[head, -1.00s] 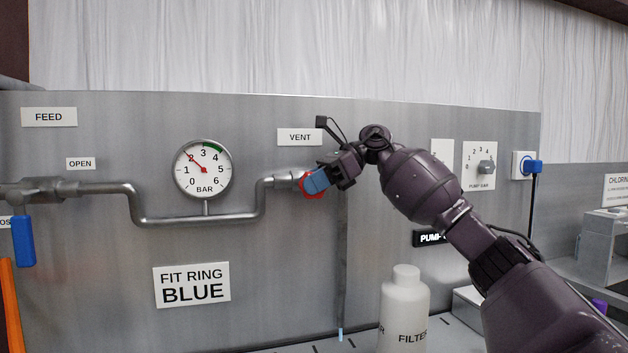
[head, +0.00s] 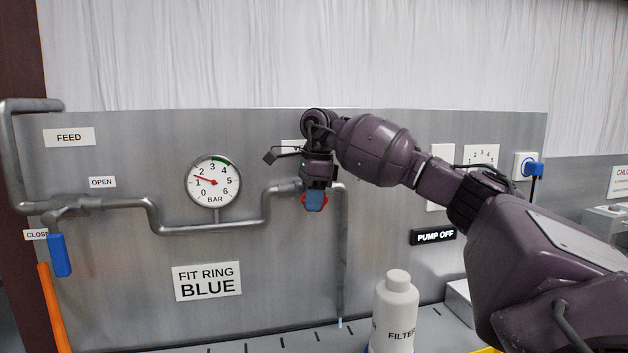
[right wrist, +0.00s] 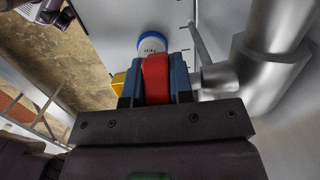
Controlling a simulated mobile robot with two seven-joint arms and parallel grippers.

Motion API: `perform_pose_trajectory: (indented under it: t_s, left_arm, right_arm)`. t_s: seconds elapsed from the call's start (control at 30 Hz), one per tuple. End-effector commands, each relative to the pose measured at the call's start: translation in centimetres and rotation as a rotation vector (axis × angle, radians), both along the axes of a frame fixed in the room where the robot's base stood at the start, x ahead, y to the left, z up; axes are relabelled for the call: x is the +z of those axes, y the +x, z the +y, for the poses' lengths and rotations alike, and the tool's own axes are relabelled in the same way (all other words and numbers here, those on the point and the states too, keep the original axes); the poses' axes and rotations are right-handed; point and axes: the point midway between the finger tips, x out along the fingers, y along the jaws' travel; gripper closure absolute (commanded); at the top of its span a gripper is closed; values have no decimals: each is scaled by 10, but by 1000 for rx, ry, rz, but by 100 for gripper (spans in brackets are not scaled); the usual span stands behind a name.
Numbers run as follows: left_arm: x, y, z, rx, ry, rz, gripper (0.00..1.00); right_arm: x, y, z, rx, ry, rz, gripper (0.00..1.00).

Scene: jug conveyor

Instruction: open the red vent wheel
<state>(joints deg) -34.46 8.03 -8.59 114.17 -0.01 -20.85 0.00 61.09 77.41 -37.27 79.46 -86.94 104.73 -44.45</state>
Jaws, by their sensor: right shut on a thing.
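The red vent wheel (head: 303,199) sits at the right end of the grey pipe, below the partly covered VENT label (head: 290,147). My right gripper (head: 315,200) points down over the wheel, and its blue fingers hide most of it. In the right wrist view, the red wheel (right wrist: 156,78) stands between the two blue fingers of the right gripper (right wrist: 157,80), which are shut on it. The pressure gauge (head: 214,181) has its red needle between 1 and 2. My left gripper is not in view.
A blue feed lever (head: 59,255) hangs down by the CLOSE label at left. A white filter bottle (head: 395,312) stands on the bench below my right arm.

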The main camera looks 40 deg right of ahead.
Motion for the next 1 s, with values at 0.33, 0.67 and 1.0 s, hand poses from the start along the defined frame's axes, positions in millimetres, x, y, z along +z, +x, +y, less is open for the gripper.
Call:
perform_pose_trajectory:
  t_s: [0.33,0.67,1.0]
  left_arm:
    - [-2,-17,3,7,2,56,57]
    - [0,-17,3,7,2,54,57]
    - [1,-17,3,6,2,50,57]
  right_arm:
    - [0,1,1,0,-274,148,100]
    - [-2,0,0,0,-454,246,100]
    - [-3,0,0,0,-575,314,100]
